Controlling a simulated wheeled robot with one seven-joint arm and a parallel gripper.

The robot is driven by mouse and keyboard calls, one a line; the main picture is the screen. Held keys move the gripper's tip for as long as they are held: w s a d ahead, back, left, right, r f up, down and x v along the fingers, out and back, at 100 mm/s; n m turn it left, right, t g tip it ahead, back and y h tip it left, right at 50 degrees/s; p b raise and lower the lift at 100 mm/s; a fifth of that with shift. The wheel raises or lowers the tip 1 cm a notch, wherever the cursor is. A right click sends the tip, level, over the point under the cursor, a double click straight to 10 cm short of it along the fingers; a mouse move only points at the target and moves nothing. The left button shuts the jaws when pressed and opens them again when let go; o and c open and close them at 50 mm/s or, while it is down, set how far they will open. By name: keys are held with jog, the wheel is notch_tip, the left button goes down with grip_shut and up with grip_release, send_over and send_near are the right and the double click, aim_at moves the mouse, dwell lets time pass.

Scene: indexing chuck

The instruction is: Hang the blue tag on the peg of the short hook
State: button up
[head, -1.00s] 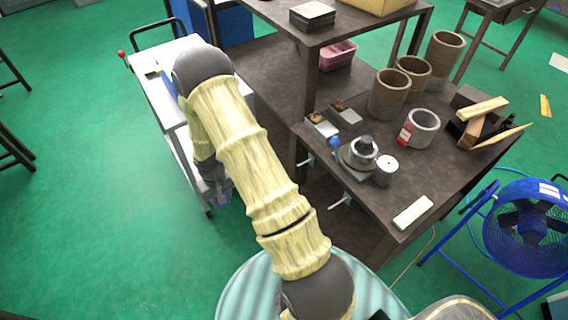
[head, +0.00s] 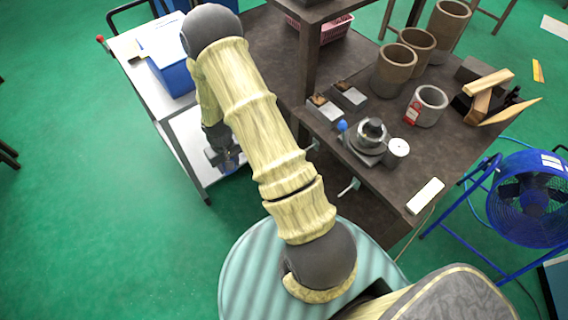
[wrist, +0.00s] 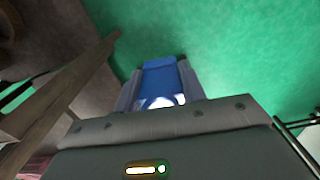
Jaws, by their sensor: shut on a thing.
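The blue tag (wrist: 160,78) sits between the two fingers of my gripper (wrist: 160,90) in the wrist view, with a bright white patch at its near end. My gripper is shut on it. In the head view my gripper (head: 228,160) hangs below my arm, left of the workbench's front edge, over the floor beside the trolley; the tag is too small to make out there. Two pale hooks stick out from the workbench's front side: one (head: 349,187) nearer me and one (head: 313,145) farther back. I cannot tell surely which is short. My gripper is apart from both.
The dark workbench (head: 385,195) carries a chuck (head: 371,132), a white cylinder (head: 398,148), brown pots (head: 397,70) and wood blocks. A white trolley (head: 130,62) with a blue bin (head: 171,76) stands left. A blue fan (head: 527,190) stands right. Green floor is clear at lower left.

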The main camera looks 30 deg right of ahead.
jog(key=shift+d+f+b, duration=0.3)
jog(key=shift+d, duration=0.15)
jog(key=s+d+f+n+t+b, duration=0.1)
jog(key=s+d+f+n+b, duration=0.2)
jog(key=d+n+b, duration=0.4)
jog(key=s+d+f+n+t+b, duration=0.1)
jog(key=s+d+f+n+b, duration=0.1)
jog(key=s+d+n+b, duration=0.2)
jog(key=shift+d+f+n+b, duration=0.4)
jog(key=shift+d+n+b, duration=1.1)
jog(key=shift+d+n, duration=1.7)
jog(key=shift+a+n, duration=0.45)
jog(key=shift+n, duration=0.15)
jog(key=d+f+p, duration=0.1)
jog(key=d, duration=0.8)
jog(key=shift+w+d+f, duration=0.25)
jog(key=shift+f, duration=0.05)
jog(key=shift+f, duration=0.1)
